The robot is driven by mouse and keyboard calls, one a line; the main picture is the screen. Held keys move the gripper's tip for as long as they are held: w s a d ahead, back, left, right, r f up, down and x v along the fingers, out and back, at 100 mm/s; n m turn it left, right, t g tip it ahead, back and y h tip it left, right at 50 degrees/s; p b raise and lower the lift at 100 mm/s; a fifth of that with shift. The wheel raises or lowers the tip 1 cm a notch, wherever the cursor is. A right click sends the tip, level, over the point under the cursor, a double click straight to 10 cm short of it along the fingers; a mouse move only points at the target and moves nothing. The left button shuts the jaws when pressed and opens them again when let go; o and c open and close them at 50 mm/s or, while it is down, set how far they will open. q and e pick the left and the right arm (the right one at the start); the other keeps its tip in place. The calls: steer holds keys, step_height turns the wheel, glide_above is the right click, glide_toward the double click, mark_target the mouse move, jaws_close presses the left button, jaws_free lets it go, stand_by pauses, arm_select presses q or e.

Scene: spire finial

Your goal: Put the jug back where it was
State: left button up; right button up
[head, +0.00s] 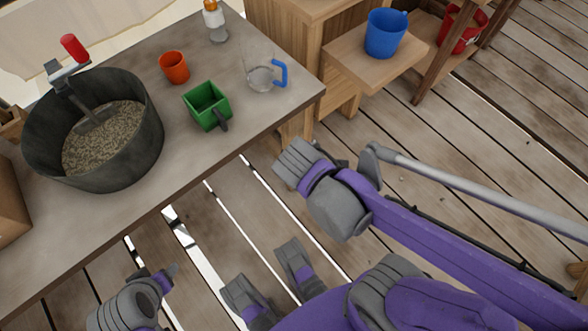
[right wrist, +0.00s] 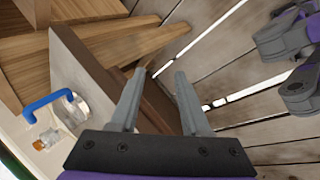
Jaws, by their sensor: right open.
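The clear jug (head: 261,78) with a blue handle stands on the grey table (head: 200,140) near its right corner. The jug also shows in the right wrist view (right wrist: 72,108), at the left, with its handle (right wrist: 52,102) clear of anything. My right gripper (right wrist: 158,88) is open, with nothing between its fingers. In the head view the right gripper (head: 298,166) is off the table's front edge, below the jug in the picture and apart from it.
Near the jug are a green square mug (head: 207,105), an orange cup (head: 174,67) and a bottle (head: 215,22). A large dark tub of grain (head: 96,128) stands at left. A blue bucket (head: 385,34) sits on a wooden shelf (head: 350,58) beyond the table corner.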

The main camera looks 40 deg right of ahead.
steer(key=s+a+f+m+y, duration=0.1)
steer(key=s+a+m+y, duration=0.2)
steer(key=m, duration=0.5)
steer(key=shift+s+a+f+m+y, duration=0.3)
steer(key=shift+s+a+f, duration=0.1)
steer(key=shift+s+a, duration=0.5)
